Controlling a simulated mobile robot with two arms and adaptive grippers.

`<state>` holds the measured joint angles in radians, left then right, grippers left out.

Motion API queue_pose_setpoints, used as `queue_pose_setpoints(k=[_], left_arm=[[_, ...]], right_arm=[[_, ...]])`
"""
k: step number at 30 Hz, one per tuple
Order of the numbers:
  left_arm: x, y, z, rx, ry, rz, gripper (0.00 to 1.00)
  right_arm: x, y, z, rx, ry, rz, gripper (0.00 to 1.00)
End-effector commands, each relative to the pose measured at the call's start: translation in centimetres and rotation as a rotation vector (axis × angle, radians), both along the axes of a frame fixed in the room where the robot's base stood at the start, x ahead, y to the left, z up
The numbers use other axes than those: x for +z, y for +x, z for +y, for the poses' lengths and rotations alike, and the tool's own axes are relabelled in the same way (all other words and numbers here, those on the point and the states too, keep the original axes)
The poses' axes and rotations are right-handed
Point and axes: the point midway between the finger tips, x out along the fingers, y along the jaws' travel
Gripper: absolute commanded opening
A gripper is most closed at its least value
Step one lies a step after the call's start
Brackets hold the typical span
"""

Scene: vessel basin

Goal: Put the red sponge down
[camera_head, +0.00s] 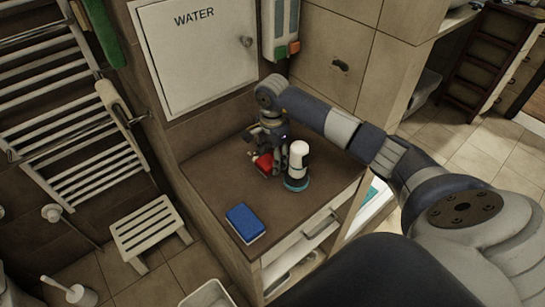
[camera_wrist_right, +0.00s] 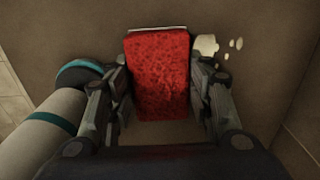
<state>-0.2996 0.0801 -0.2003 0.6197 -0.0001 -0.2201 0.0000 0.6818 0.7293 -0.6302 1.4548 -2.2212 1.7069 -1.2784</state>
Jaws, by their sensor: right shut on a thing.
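The red sponge (camera_head: 264,163) is between the fingers of my right gripper (camera_head: 262,158), at the back of the brown cabinet top (camera_head: 207,176). In the right wrist view the red sponge (camera_wrist_right: 158,72) fills the space between both fingers of the right gripper (camera_wrist_right: 160,95), which is shut on it. The brown surface lies behind the sponge. I cannot tell whether the sponge touches that surface. My left gripper is not in view.
A white bottle with a teal base (camera_head: 298,162) stands close beside the right gripper, also seen in the wrist view (camera_wrist_right: 52,125). A blue sponge (camera_head: 245,222) lies near the front edge. Small white bits (camera_wrist_right: 236,43) lie near the gripper. The top's left part is clear.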

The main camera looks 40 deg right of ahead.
Motion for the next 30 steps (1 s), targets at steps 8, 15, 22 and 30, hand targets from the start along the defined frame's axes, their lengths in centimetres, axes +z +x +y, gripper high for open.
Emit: queue_pose_setpoints(k=[8,15,22,30], left_arm=[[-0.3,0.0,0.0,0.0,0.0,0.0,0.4],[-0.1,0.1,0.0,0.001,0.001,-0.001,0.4],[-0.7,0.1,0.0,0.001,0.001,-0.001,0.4],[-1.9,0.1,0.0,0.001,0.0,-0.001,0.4]], right_arm=[[-0.2,0.0,0.0,0.0,0.0,0.0,0.56],[0.0,0.0,0.0,0.0,0.0,0.0,0.56],[2.9,0.2,-0.1,0.001,-0.001,-0.008,0.56],[8.8,0.1,0.0,0.001,-0.002,-0.006,0.56]])
